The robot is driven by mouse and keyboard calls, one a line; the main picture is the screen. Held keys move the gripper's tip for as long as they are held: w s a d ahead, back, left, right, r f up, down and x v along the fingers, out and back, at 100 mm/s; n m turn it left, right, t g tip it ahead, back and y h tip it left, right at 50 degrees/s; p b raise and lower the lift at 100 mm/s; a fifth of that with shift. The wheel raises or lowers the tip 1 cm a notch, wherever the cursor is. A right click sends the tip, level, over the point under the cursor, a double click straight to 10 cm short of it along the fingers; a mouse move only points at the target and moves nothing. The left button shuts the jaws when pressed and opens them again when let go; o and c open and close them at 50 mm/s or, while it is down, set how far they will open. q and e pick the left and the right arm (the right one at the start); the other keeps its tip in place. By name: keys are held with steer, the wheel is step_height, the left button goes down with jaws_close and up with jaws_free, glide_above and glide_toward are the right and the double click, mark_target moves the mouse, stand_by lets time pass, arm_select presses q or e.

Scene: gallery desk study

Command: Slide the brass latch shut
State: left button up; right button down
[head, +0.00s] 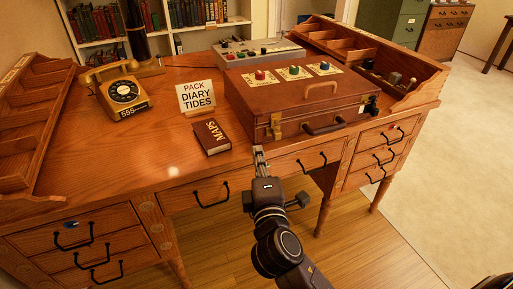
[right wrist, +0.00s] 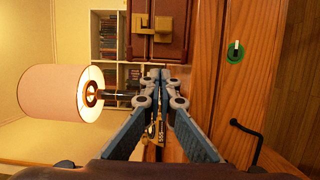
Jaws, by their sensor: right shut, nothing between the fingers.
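The brass latch (head: 276,127) is on the front of the brown wooden case (head: 300,112), near its left end. In the right wrist view, which is turned sideways, the latch (right wrist: 153,28) shows at the top as a brass bracket and bar on the case. I cannot tell whether it is fully slid. My right gripper (head: 259,153) is just below and left of the latch, apart from it, at the desk's front edge. Its fingers (right wrist: 158,74) are together and hold nothing. My left gripper is not in view.
The maps book (head: 211,138), a card sign (head: 196,96) and a yellow telephone (head: 123,92) are left of the case. A dark case handle (head: 325,127) sticks out right of the latch. Drawer handles (head: 312,163) jut below. The desk's left middle is clear.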

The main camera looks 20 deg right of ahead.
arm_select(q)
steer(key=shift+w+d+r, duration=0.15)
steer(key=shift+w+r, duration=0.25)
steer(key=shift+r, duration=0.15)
arm_select(e)
steer(key=v, duration=0.6)
steer(key=shift+s, duration=0.3)
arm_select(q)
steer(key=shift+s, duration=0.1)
